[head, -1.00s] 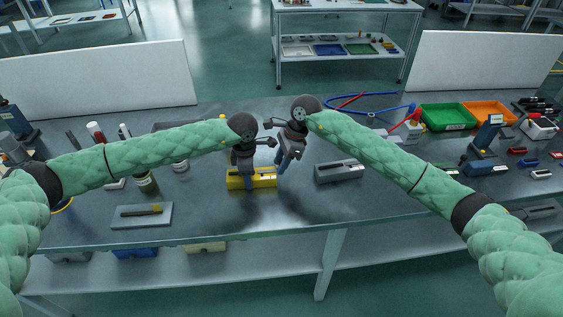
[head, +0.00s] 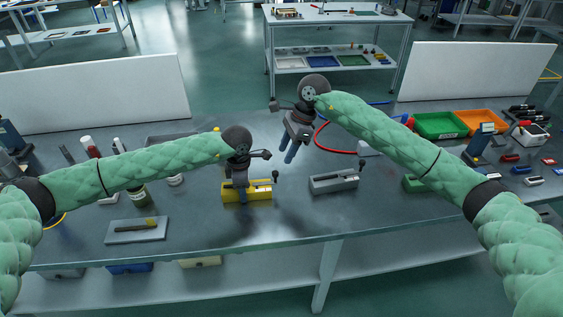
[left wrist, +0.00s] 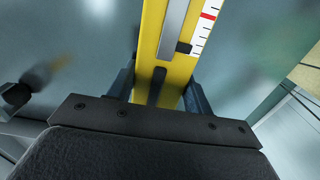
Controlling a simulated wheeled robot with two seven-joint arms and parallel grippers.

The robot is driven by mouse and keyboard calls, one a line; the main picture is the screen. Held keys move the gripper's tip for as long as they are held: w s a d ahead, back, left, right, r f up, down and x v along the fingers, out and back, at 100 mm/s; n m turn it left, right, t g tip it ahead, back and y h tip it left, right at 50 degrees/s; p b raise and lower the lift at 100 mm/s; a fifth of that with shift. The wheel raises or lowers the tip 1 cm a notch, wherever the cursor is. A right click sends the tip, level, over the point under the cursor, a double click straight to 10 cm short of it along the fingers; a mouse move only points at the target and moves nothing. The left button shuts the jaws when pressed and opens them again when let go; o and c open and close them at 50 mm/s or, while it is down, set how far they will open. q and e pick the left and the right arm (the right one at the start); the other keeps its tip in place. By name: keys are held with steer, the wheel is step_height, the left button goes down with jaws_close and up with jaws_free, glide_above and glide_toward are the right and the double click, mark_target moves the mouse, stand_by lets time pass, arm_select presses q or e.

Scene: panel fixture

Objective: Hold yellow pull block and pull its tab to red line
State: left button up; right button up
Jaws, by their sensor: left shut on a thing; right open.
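The yellow pull block (head: 262,190) lies on the bench at the centre of the head view. My left gripper (head: 241,192) is shut on it from above. In the left wrist view the yellow block (left wrist: 150,28) runs between my two fingers. A dark marker (left wrist: 184,47) sits beside a grey strip on the block, apart from the red line (left wrist: 208,14) on the white scale. A dark knob (head: 276,176) stands at the block's right end; I cannot tell if it is the tab. My right gripper (head: 290,153) is open and empty, above and right of the block.
A grey block (head: 334,184) with a similar knob stands to the right. A grey plate (head: 136,229) with a dark bar lies at left. Bottles stand behind my left arm. Green (head: 440,125) and orange (head: 482,121) trays are at back right.

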steer(key=shift+v, duration=1.1)
arm_select(q)
steer(key=o, duration=1.3)
steer(key=shift+r, duration=0.1)
steer(key=a+r, duration=0.2)
steer(key=r, duration=0.5)
steer(key=a+r, duration=0.3)
steer(key=r, duration=0.4)
steer(key=shift+r+b, duration=0.3)
steer(key=shift+r, duration=0.1)
arm_select(e)
steer(key=shift+f, duration=0.35)
